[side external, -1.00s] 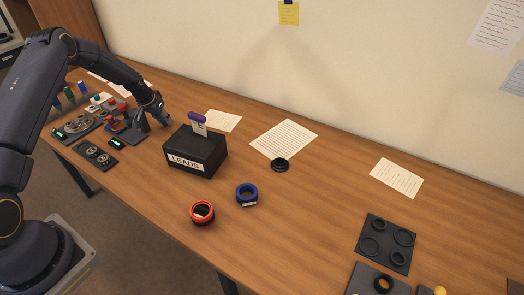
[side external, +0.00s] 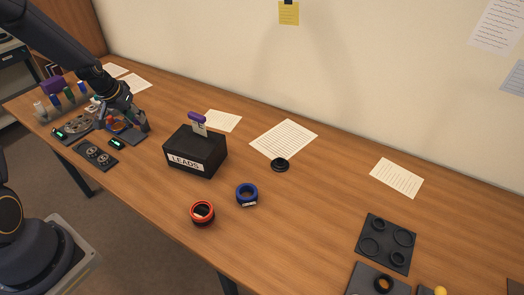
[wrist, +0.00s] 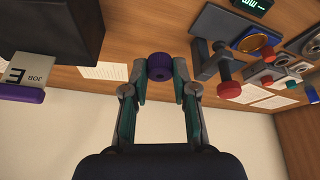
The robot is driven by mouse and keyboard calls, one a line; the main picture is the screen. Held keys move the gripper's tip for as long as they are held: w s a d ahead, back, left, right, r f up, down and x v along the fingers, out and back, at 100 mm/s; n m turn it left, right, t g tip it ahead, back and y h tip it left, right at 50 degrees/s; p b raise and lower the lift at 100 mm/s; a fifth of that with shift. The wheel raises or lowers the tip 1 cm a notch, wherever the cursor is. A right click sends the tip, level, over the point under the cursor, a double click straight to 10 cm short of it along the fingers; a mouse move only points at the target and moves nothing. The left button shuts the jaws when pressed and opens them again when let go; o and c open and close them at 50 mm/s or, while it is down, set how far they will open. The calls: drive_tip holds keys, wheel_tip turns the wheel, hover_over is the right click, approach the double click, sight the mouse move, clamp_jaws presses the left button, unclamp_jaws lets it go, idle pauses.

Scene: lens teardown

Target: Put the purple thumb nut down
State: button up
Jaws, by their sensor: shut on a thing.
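In the wrist view the purple thumb nut (wrist: 159,66) sits between the two fingertips of my gripper (wrist: 159,72), which is shut on it. The nut's round end with a small dark centre hole faces the camera. In the side view my gripper (side external: 121,106) is over the left part of the bench, by the grey stand (side external: 143,122). The nut cannot be made out there. In the wrist view the stand (wrist: 209,62) with a red knob lies to the right of the nut, apart from it. What lies directly under the nut is unclear.
The black LEADS box (side external: 195,153) with a purple-topped card (side external: 198,120) stands to the right of my gripper. Several coloured-capped bottles (side external: 69,95) stand at left. Wood is bare around the blue ring (side external: 246,194).

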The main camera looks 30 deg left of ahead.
drive_tip(key=w+d, duration=0.1)
drive_tip(key=d, duration=0.4)
drive_tip(key=w+d+m, duration=0.1)
drive_tip(key=w+d, duration=0.1)
drive_tip(key=d, duration=0.3)
drive_tip(key=w+d+m, duration=0.1)
drive_tip(key=d, duration=0.4)
drive_tip(key=shift+w+d+h, duration=0.15)
drive_tip(key=shift+d+h, duration=0.25)
drive_tip(key=d+m+h, duration=0.1)
drive_tip(key=d+m, duration=0.3)
drive_tip(key=d, duration=0.9)
approach(256, 153)
drive_tip(key=shift+w+f, duration=0.65)
drive_tip(key=shift+f, duration=0.15)
drive_tip(key=shift+w+f, duration=0.35)
drive_tip(key=shift+f, duration=0.1)
drive_tip(key=shift+w+f, duration=0.2)
drive_tip(key=shift+f, duration=1.5)
drive_tip(key=shift+f, duration=0.1)
drive_tip(key=o, duration=0.9)
